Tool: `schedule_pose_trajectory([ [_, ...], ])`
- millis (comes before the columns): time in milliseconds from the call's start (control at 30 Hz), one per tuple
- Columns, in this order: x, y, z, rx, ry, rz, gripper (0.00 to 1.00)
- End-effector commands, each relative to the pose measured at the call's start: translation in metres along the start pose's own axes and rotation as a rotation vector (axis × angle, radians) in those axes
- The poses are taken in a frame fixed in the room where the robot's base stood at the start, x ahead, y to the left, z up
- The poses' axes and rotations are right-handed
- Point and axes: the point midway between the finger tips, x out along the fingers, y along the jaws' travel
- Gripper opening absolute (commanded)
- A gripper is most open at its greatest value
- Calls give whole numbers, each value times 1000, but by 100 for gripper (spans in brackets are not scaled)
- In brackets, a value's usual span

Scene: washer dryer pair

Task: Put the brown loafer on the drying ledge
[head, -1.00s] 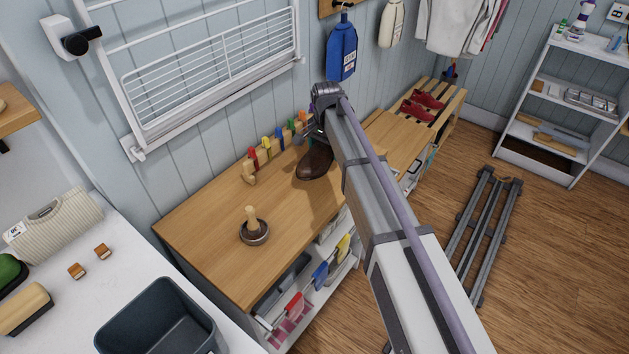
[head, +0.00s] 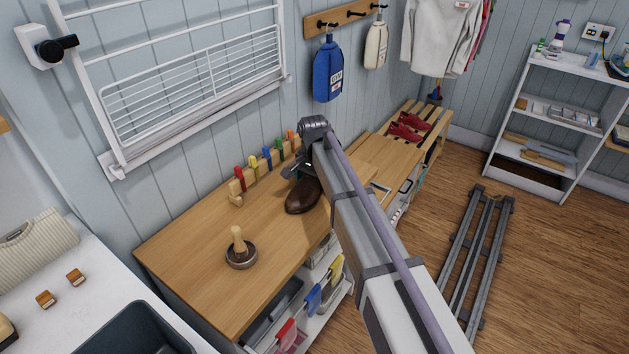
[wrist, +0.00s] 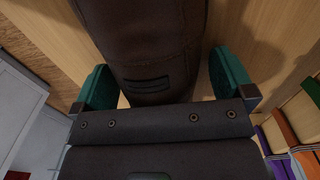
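The brown loafer (head: 303,196) lies on the wooden worktop, toe toward the front in the head view. My gripper (head: 303,170) is at its rear end, partly hidden by my arm. In the wrist view, the loafer (wrist: 158,45) lies between the two green fingers of my gripper (wrist: 163,85). The fingers are spread, with a gap visible at the right one; contact at the left one is unclear. No ledge is clearly marked; a slatted wooden rack (head: 432,118) with red shoes (head: 408,126) stands at the far end, and a white wire rack (head: 195,85) hangs above the worktop.
Colored pegs on a wooden strip (head: 262,162) stand behind the loafer. A round dark dish with a wooden handle (head: 241,256) stands at the worktop's front left. The worktop (head: 190,255) is clear at left.

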Motion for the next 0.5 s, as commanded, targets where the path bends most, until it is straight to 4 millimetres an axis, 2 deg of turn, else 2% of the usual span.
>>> schedule_pose_trajectory([
  [267,-7,0,0,0,0,0,100],
  [367,-22,0,0,0,0,0,100],
  [500,-56,0,0,0,0,0,100],
])
